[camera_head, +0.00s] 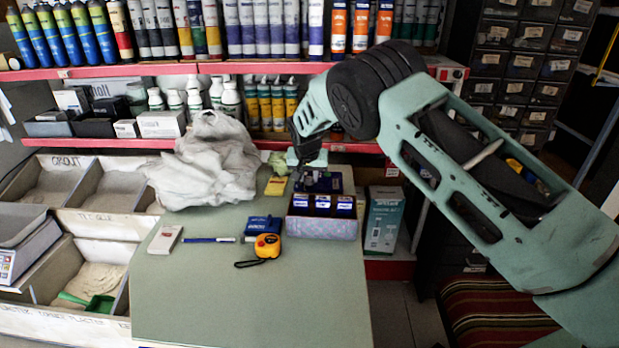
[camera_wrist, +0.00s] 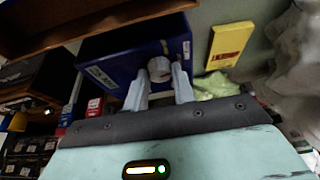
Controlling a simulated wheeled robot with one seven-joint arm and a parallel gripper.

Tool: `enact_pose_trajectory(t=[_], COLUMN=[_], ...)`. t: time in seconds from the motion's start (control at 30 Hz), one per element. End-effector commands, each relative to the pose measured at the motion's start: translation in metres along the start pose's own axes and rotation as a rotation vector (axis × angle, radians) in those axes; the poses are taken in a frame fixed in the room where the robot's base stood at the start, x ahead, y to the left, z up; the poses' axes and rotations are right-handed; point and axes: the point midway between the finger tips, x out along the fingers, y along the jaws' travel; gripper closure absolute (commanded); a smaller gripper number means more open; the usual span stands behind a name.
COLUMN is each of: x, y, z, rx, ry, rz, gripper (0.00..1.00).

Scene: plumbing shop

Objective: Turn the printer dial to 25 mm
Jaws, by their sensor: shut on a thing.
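The printer is a dark blue box (camera_wrist: 118,62) on the green table, partly hidden by my gripper in the head view (camera_head: 334,183). Its small round white dial (camera_wrist: 160,68) faces my gripper in the wrist view. My gripper (camera_wrist: 161,80) has its two pale fingers on either side of the dial, shut on it. In the head view my gripper (camera_head: 308,172) reaches down over the printer at the table's back. The dial's marks are too small to read, so I cannot tell its setting.
A patterned box with blue packs (camera_head: 320,228) stands just in front of the printer. A yellow pack (camera_head: 276,186) and a crumpled grey cloth (camera_head: 212,165) are to the left. A tape measure (camera_head: 267,246) lies nearer. The table's front (camera_head: 250,305) is clear.

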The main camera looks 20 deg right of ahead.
Motion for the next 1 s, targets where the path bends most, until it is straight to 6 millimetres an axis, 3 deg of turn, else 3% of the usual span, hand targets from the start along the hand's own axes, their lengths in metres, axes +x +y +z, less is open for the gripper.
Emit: enact_pose_trajectory(t=[0.4,0.97,1.0], x=[0.0004,0.0000,0.0000], y=[-0.0013,-0.0014,-0.0014], z=[-0.0005,-0.0007,-0.0007], rx=[0.183,0.211,0.211], ry=[0.001,0.000,0.000], rz=[0.076,0.087,0.087], gripper=[0.97,0.97,0.69])
